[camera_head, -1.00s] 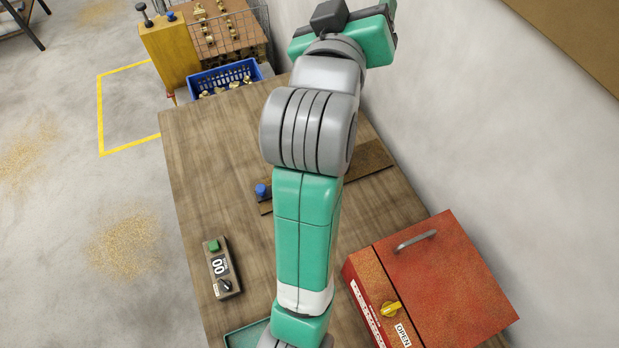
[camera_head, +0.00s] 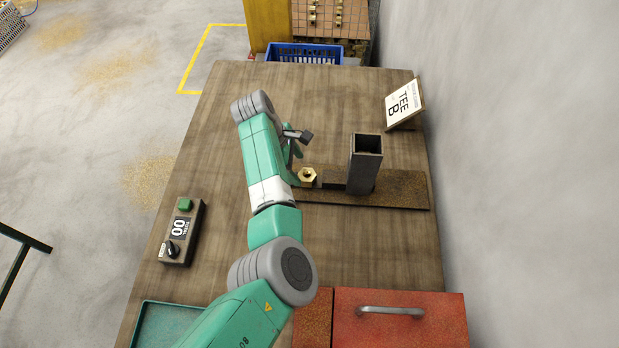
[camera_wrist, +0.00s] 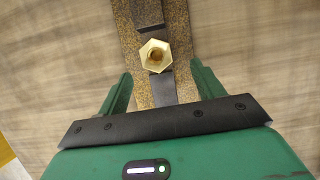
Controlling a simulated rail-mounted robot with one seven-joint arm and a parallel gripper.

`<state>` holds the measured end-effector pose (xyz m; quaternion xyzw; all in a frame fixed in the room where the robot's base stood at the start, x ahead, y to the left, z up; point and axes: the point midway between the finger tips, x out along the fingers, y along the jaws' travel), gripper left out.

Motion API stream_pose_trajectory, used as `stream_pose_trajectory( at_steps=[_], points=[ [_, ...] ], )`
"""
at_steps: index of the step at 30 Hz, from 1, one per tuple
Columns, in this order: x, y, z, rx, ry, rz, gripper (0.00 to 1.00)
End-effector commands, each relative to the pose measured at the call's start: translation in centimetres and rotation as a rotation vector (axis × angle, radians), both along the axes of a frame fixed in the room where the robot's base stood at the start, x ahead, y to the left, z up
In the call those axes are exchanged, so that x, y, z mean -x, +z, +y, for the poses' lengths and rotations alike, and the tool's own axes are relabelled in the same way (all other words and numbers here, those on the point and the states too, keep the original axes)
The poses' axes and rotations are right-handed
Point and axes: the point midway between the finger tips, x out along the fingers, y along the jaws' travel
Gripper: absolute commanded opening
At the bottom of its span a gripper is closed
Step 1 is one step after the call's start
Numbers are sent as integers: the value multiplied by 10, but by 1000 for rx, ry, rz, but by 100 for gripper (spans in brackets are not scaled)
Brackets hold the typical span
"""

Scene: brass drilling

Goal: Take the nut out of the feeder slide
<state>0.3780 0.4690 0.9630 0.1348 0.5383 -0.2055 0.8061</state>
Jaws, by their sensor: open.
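A brass hex nut (camera_head: 307,175) sits at the left end of the feeder slide (camera_head: 400,190), a flat speckled brown plate with a dark upright square tube (camera_head: 364,165) on it. In the wrist view the nut (camera_wrist: 155,55) lies on a dark strip of the slide, just beyond my fingertips and near the line midway between them. My gripper (camera_wrist: 158,82) is open and empty, with one green finger on each side of the slide. In the head view my arm partly hides the gripper, which is just left of the nut.
A sign reading TEE B (camera_head: 404,103) stands at the back right. A control box (camera_head: 181,230) is at the left and a teal tray (camera_head: 160,322) at the front left. A red box with a handle (camera_head: 400,325) is at the front right. A blue crate (camera_head: 304,54) stands behind the table.

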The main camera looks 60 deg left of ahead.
Motion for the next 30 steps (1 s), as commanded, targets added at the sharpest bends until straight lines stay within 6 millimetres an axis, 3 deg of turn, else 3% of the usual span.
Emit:
stream_pose_trajectory(
  at_steps=[11,19,28,30],
  points=[
    [-21,-44,-7,-1,-2,0,67],
    [-23,-47,-8,-4,-1,-1,67],
    [-23,-47,-8,-4,-2,-1,8],
    [-23,-46,-8,-5,-1,-1,6]
  ],
)
